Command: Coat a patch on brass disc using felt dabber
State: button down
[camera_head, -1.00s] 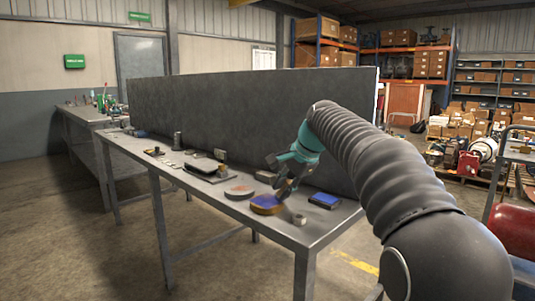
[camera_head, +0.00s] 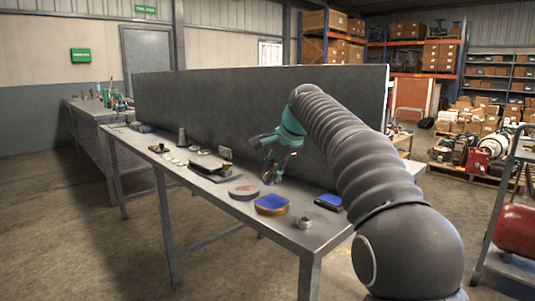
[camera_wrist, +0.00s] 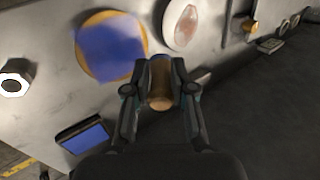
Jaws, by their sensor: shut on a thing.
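The brass disc (camera_head: 272,211) lies flat on the grey bench near its front edge, with a large blue patch (camera_wrist: 110,46) covering most of its top and leaving a brass-coloured margin. My gripper (camera_head: 270,178) is shut on the felt dabber (camera_wrist: 160,84), a wood-coloured cylinder seen between the fingers in the wrist view. The dabber is above the bench, behind the disc in the head view and apart from it. A blue pad in a dark frame (camera_head: 328,202) lies right of the disc.
A pale disc with a reddish patch (camera_head: 243,191) lies left of the brass disc. A metal nut or ring (camera_head: 304,223) stands near the front edge. A dark tray (camera_head: 211,172) and small parts lie farther left. A tall grey panel (camera_head: 240,112) runs along the bench's back.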

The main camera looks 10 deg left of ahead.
notch_tip(320, 180, up, 5)
jog(key=shift+f, duration=0.1)
dwell(0.4)
jog(key=shift+s+a, duration=0.1)
dwell(0.3)
